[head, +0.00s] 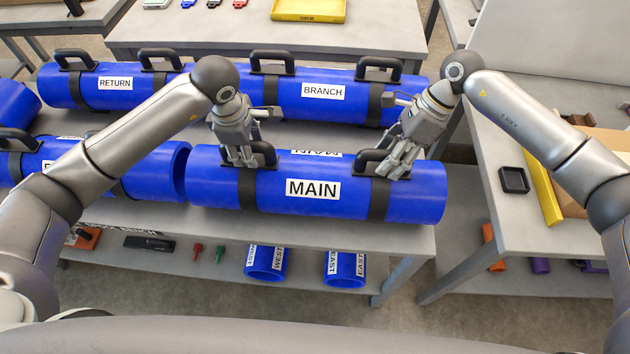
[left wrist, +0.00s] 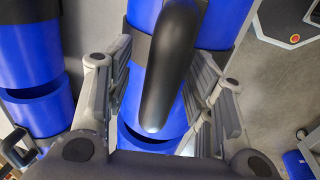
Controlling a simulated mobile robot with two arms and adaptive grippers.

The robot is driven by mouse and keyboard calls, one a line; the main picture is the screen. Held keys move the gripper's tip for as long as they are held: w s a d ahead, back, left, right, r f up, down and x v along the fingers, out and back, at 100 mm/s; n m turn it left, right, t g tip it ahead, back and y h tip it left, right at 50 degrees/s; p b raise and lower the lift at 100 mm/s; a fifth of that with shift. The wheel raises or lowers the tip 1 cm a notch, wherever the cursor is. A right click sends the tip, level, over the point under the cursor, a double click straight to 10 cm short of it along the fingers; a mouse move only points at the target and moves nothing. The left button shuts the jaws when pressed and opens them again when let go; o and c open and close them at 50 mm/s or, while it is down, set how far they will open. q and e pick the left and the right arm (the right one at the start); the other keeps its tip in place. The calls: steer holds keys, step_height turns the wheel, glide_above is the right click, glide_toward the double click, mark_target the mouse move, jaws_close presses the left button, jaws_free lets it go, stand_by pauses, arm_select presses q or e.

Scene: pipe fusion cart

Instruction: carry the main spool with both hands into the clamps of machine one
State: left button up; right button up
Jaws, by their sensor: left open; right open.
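The main spool (head: 330,203) is a thick blue pipe labelled MAIN, lying on the grey bench (head: 300,232), with a black strap and black handle near each end. My left gripper (head: 240,160) is open at its left handle (head: 263,155). In the left wrist view that black handle (left wrist: 172,65) runs between the open fingers (left wrist: 165,95). My right gripper (head: 396,165) is open at the right handle (head: 370,162), its fingers overlapping it in the picture. I cannot tell whether the fingers touch the handles. The clamps of machine one are not recognisable in view.
Spools labelled RETURN (head: 115,83) and BRANCH (head: 323,91) lie behind, and another blue spool (head: 150,172) lies close on the left. Short blue pieces (head: 265,263) sit on the lower shelf. A side table (head: 520,220) at right holds a black tray (head: 514,180).

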arm_select(q)
jaws_close()
arm_select(e)
jaws_close()
